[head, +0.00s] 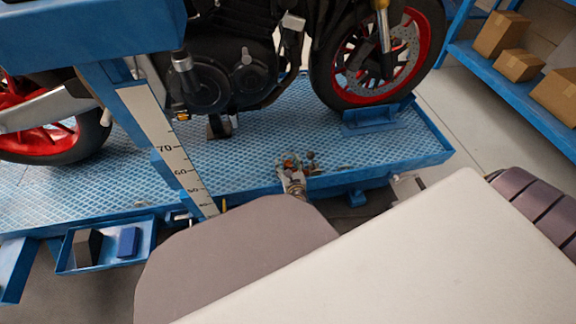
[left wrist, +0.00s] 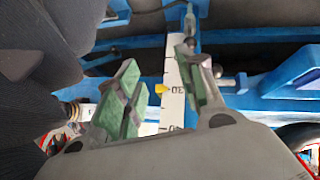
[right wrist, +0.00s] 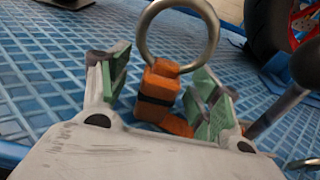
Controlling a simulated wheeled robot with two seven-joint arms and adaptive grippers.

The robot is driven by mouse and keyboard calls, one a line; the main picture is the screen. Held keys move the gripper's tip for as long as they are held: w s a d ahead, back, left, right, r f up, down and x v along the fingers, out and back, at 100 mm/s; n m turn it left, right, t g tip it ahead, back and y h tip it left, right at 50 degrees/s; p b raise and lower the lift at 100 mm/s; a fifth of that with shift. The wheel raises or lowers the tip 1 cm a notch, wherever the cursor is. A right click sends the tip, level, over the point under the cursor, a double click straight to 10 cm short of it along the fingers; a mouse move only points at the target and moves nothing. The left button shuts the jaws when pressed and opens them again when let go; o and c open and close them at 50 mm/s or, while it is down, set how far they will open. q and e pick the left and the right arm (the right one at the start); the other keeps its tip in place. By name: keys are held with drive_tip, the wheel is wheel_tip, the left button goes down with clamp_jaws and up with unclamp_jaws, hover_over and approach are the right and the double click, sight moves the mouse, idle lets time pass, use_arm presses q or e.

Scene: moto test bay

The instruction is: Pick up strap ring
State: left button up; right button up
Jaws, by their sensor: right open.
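The strap ring (right wrist: 212,35) is a round metal ring on a short orange strap (right wrist: 157,90) with a black band. In the right wrist view it stands above the blue ribbed deck. My right gripper (right wrist: 157,78) is open, with its green-padded fingers on either side of the orange strap; I cannot tell whether they touch it. In the head view the right gripper (head: 292,180) is at the near edge of the lift platform, with a small orange patch by its tips. My left gripper (left wrist: 160,75) is open and empty in the left wrist view, in front of a ruler.
A motorcycle with red wheels (head: 418,45) stands on the blue lift platform (head: 400,150). A white height scale (head: 160,130) rises at the left, near a blue tray (head: 80,258). Blue shelving with cardboard boxes (head: 500,35) is at the right. The floor beyond the platform is clear.

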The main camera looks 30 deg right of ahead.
sight(288, 161)
drive_tip(key=c, duration=0.7)
use_arm(q)
drive_tip(key=shift+w+d+r, duration=0.1)
drive_tip(key=shift+w+r, duration=0.3)
drive_tip(key=shift+w, duration=0.2)
use_arm(e)
drive_tip(key=c, duration=0.5)
use_arm(q)
drive_tip(key=shift+s, duration=0.25)
use_arm(e)
drive_tip(key=shift+o, duration=0.2)
drive_tip(key=shift+r, duration=0.15)
